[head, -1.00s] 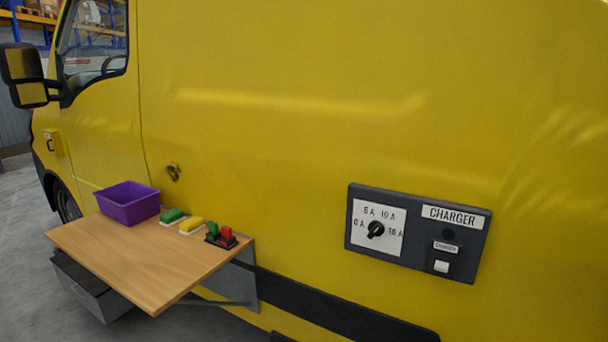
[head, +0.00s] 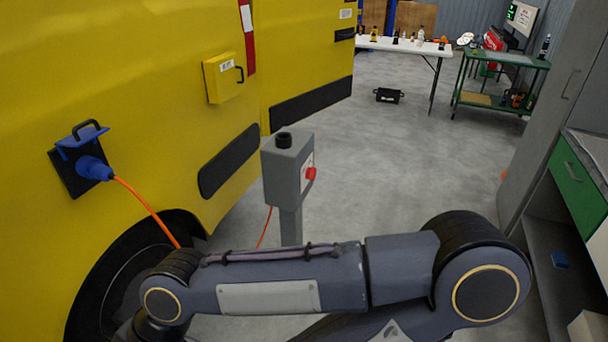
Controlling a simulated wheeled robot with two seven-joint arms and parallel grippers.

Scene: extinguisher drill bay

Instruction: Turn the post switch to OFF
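A grey post (head: 291,228) stands on the floor beside the yellow van, its lower part hidden behind my arm. It carries a grey box (head: 280,178) with a black round cap (head: 284,140) on top. A red switch knob (head: 311,174) sticks out of the box's right face, which I see at a steep angle. I cannot read the switch's setting or any markings there. One of my arms crosses the bottom of the view in front of the post. Neither gripper is in view.
A blue plug (head: 93,169) sits in the van's (head: 120,60) side inlet, with an orange cable (head: 146,208) running down. A yellow box (head: 224,78) is on the van. A cabinet (head: 552,110) stands right. Open floor (head: 400,150) lies beyond the post.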

